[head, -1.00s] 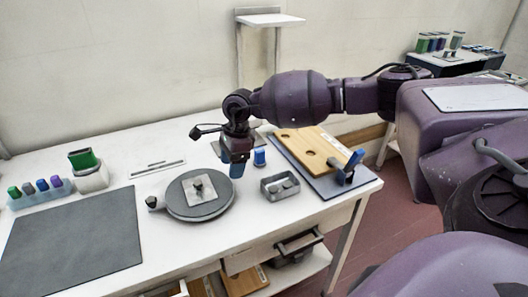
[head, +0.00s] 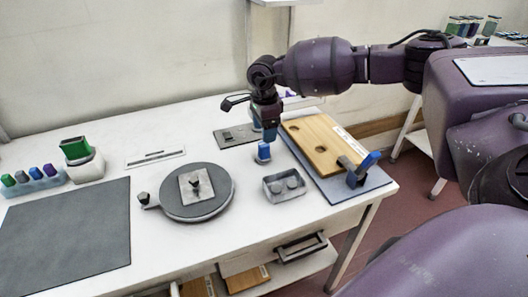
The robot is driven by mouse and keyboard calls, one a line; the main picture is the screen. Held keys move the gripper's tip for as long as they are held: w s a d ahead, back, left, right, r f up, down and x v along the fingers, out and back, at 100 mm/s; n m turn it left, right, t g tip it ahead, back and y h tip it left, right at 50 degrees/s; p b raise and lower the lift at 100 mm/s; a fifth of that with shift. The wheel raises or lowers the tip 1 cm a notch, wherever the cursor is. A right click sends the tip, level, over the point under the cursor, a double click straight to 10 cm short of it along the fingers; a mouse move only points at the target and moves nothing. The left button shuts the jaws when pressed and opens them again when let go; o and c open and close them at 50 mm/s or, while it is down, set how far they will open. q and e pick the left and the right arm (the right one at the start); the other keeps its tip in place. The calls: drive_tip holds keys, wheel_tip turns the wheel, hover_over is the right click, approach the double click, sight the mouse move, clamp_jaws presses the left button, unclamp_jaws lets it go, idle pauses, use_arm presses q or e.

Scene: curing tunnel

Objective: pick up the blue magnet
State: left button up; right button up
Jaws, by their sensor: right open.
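A small blue piece with a pale band, which looks like the blue magnet (head: 263,152), stands on the white table between the round grey turntable and the wooden board. My right gripper (head: 269,133) points down just above and slightly behind it in the head view. Its jaws are open, and its blue fingertips overlap the top of the piece in the picture. I cannot tell whether they touch it. My left gripper is not in view.
A grey turntable (head: 222,205) is to the left and a small metal tray (head: 274,194) with round pieces in front. A wooden board (head: 314,150) with a blue-handled clamp (head: 367,163) is at right. A dark mat (head: 65,240) lies at far left.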

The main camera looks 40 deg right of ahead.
sight(264, 148)
drive_tip(key=f, duration=0.7)
drive_tip(key=shift+w+d+f+b, duration=0.1)
drive_tip(key=shift+w+f+b, duration=0.15)
drive_tip(key=shift+b, duration=0.05)
drive_tip(key=shift+f, duration=0.3)
drive_tip(key=shift+c, duration=0.5)
drive_tip(key=c, duration=1)
drive_tip(key=shift+r, duration=0.1)
